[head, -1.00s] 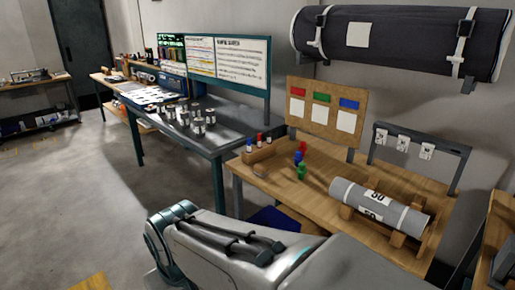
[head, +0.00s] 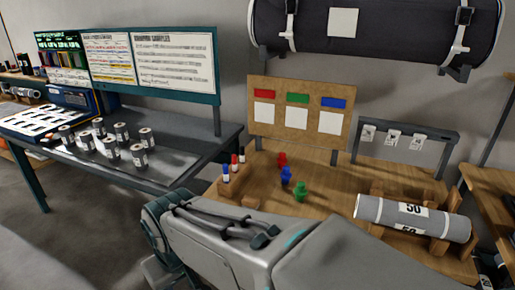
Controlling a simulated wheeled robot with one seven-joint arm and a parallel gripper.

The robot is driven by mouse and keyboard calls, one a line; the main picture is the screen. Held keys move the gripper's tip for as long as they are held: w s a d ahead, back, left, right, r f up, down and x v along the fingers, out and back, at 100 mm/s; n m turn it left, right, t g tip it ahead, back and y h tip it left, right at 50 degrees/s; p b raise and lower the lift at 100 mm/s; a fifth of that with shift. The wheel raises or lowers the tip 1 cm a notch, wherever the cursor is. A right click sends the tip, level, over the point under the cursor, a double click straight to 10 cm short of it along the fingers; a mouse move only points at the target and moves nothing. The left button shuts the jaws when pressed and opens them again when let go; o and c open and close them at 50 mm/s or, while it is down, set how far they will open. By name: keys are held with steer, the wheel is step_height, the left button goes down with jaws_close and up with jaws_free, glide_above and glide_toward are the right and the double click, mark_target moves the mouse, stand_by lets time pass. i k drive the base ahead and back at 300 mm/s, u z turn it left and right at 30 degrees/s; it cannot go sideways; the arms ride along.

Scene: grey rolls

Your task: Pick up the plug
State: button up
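Three small coloured pieces that look like plugs stand on the wooden table (head: 335,184): a red one (head: 282,160) farthest back, a blue one (head: 286,177) in the middle and a green one (head: 300,191) nearest. They stand close together in a slanting row. I cannot tell which one is the plug of the task. My arm's grey links cover the bottom middle of the view and hide the table's near edge. My gripper is not in view.
A grey roll marked 50 (head: 412,218) lies in a wooden cradle at right. A wooden block (head: 233,190) with red- and blue-topped vials stands at left. Behind are a board with coloured labels (head: 297,110) and a tag rack (head: 445,142). Cans stand on the metal bench (head: 190,150).

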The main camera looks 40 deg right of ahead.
mark_target(282, 160)
steer(key=z, duration=0.75)
steer(key=i, duration=0.85)
steer(key=z, duration=1.45)
steer(key=i, duration=0.2)
